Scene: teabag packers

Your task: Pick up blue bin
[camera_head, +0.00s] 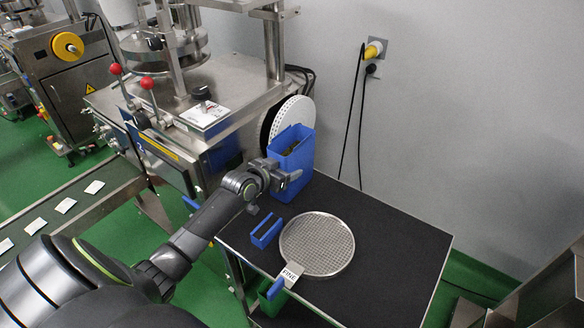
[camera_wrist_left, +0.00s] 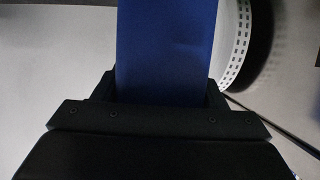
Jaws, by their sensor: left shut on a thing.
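The blue bin (camera_head: 294,150) is a tall, open-topped container with some dark greenish stuff inside. It is at the back left of the black table, near the machine. My left gripper (camera_head: 284,180) is at the near side of the bin and shut on it. In the left wrist view the blue bin (camera_wrist_left: 166,50) fills the middle, between the two dark fingers of my left gripper (camera_wrist_left: 160,92). The bin's lower part is partly hidden behind the gripper, so I cannot tell whether it touches the table. My right gripper is in neither view.
A round mesh sieve (camera_head: 317,244) with a labelled tab and a small blue tray (camera_head: 266,231) lie on the black table (camera_head: 400,235). A perforated white disc (camera_head: 293,113) is behind the bin. The steel machine (camera_head: 190,100) stands left. The table's right side is clear.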

